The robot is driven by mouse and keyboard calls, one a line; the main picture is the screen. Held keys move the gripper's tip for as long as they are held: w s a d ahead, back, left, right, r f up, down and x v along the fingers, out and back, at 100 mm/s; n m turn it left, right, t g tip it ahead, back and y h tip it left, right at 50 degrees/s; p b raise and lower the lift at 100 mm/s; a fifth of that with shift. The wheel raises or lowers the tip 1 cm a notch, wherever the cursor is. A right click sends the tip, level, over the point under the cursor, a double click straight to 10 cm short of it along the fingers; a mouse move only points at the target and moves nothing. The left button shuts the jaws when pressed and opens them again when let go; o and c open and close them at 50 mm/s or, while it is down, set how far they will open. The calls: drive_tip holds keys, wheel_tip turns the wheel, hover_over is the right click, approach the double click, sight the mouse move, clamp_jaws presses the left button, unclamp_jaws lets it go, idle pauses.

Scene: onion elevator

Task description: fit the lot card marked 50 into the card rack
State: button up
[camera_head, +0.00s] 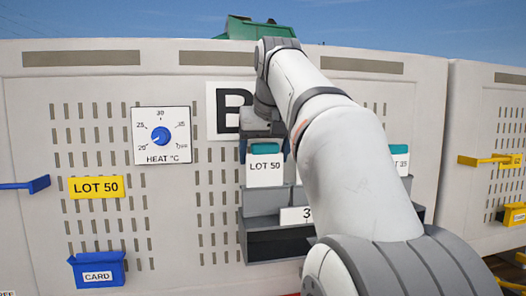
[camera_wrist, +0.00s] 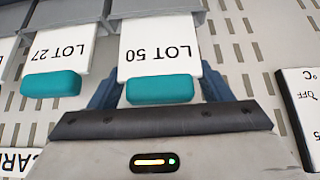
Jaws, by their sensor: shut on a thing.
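The white LOT 50 card (camera_head: 265,172) has a teal top grip and stands upright on the panel. My gripper (camera_head: 265,149) comes from above and is shut on its teal end. In the wrist view the card (camera_wrist: 160,45) appears upside down between the blue fingers. Its far end meets a grey pocketed rack (camera_head: 265,202); I cannot tell how deep it sits. A LOT 27 card (camera_wrist: 68,50) is beside it in the wrist view. A third card (camera_head: 399,160), reading partly "35", shows right of my arm. My arm hides the rack's middle.
A yellow LOT 50 plate (camera_head: 96,187), a heat dial (camera_head: 161,135) and a blue CARD holder (camera_head: 97,270) are on the panel to the left. A blue lever (camera_head: 25,185) sticks out at the far left. Yellow fittings (camera_head: 490,160) are on the right panel.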

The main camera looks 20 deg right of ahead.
drive_tip(key=shift+f, duration=0.35)
drive_tip(key=o, duration=1.2)
